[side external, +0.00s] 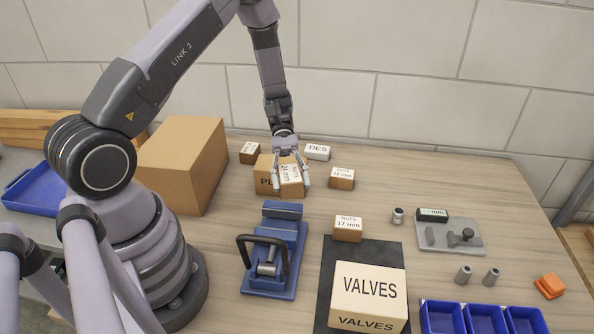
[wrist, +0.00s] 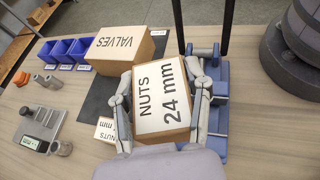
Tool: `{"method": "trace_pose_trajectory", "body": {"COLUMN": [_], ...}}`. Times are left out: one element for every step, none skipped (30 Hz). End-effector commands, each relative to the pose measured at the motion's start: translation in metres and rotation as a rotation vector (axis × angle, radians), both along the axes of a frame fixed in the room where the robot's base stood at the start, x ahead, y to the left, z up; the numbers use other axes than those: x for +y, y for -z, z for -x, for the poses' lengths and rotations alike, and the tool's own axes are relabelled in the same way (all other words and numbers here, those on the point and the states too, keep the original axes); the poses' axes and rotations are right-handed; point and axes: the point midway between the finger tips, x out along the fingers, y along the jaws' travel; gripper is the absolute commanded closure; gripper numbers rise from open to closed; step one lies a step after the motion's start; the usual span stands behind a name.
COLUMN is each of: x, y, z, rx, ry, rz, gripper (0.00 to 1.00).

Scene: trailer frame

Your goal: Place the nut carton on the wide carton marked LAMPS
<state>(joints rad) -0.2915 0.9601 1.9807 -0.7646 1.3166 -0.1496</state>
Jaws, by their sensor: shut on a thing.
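My gripper (side external: 290,181) is shut on a nut carton (side external: 291,174), cardboard with a white label. In the wrist view the carton (wrist: 161,95) reads NUTS 24 mm and sits between both fingers (wrist: 163,112). A wider carton (side external: 263,187) with lettering starting "PE" shows just left of and partly behind the held carton; most of its text is hidden. I cannot tell the gap between them. No LAMPS marking is readable in either view.
A VALVES carton (side external: 368,299) stands on a dark mat (side external: 338,262). Small cartons include NUTS 17 mm (side external: 348,235), another nut carton (side external: 341,183) and TIES (side external: 317,153). A blue clamp fixture (side external: 268,288), blue bins (side external: 440,318) and a large plain box (side external: 170,165) stand around.

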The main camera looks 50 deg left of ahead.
Motion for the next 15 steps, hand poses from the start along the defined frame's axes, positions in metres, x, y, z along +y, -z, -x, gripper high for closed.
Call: {"method": "trace_pose_trajectory", "body": {"x": [0.012,0.020,0.032,0.042,0.052,0.066,0.077,0.088,0.103,0.115,0.127,0.144,0.157,0.169,0.186], "y": [-0.002,-0.003,-0.005,-0.006,-0.008,-0.010,-0.012,-0.014,-0.016,-0.019,-0.021,-0.025,-0.027,-0.030,-0.034], "z": [0.017,0.028,0.042,0.052,0.061,0.073,0.082,0.090,0.100,0.107,0.113,0.121,0.126,0.130,0.135], "rx": [0.000,0.000,0.000,0.001,-0.001,0.000,-0.002,-0.001,-0.001,-0.002,-0.003,-0.002,-0.003,-0.004,-0.006], "ry": [0.096,0.161,0.248,0.313,0.377,0.464,0.528,0.593,0.680,0.744,0.807,0.891,0.956,1.019,1.102], "rz": [0.000,0.000,0.000,0.000,0.000,0.000,-0.001,-0.001,-0.001,-0.002,-0.001,-0.002,-0.001,-0.002,-0.001], "gripper": [0.92,0.92,0.92,0.92,0.92,0.92,0.92,0.92,0.92,0.92,0.92,0.92,0.92,0.92,0.92]}}
